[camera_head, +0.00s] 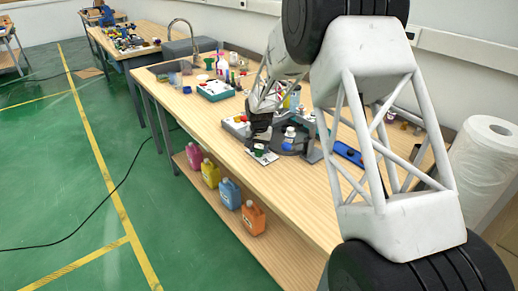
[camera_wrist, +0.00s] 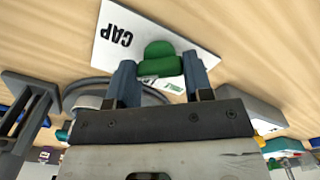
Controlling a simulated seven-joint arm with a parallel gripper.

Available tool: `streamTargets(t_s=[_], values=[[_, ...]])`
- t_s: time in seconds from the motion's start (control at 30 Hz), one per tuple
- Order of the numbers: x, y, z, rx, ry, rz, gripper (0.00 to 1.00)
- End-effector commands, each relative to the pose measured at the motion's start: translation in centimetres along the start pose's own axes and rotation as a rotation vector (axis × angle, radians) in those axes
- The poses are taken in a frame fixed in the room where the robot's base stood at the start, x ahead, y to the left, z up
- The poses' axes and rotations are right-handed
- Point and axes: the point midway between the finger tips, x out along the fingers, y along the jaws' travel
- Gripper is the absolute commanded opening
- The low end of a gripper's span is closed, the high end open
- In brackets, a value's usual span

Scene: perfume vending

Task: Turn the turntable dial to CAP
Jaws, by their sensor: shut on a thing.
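The green dial (camera_wrist: 160,58) shows in the wrist view between the two blue-grey fingers of my gripper (camera_wrist: 160,82), which is shut on it. A white plate (camera_wrist: 108,48) lies beside and under the dial, with the word CAP printed on it, upside down in this view. A small white label with green lettering lies just below the dial and is partly hidden by the fingers. In the head view my gripper (camera_head: 260,148) is low over the bench at the dial plate (camera_head: 264,157). The dial itself is mostly hidden there. The turntable (camera_head: 290,149) stands just right of the gripper, with white bottles on it.
The wooden bench (camera_head: 215,122) has free room at its front edge. A blue tool (camera_head: 348,153) lies right of the turntable. A teal-and-white box (camera_head: 215,90) stands farther back. Several coloured jugs (camera_head: 230,193) stand on the lower shelf. A paper roll (camera_head: 485,160) stands at the right.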

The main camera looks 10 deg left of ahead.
Motion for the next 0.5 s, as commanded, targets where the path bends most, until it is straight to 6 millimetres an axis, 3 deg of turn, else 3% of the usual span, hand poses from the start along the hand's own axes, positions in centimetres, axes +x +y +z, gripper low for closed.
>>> streamTargets(t_s=[0.5], values=[[-0.19,-0.02,-0.12,0.476,0.002,-0.002,0.23]])
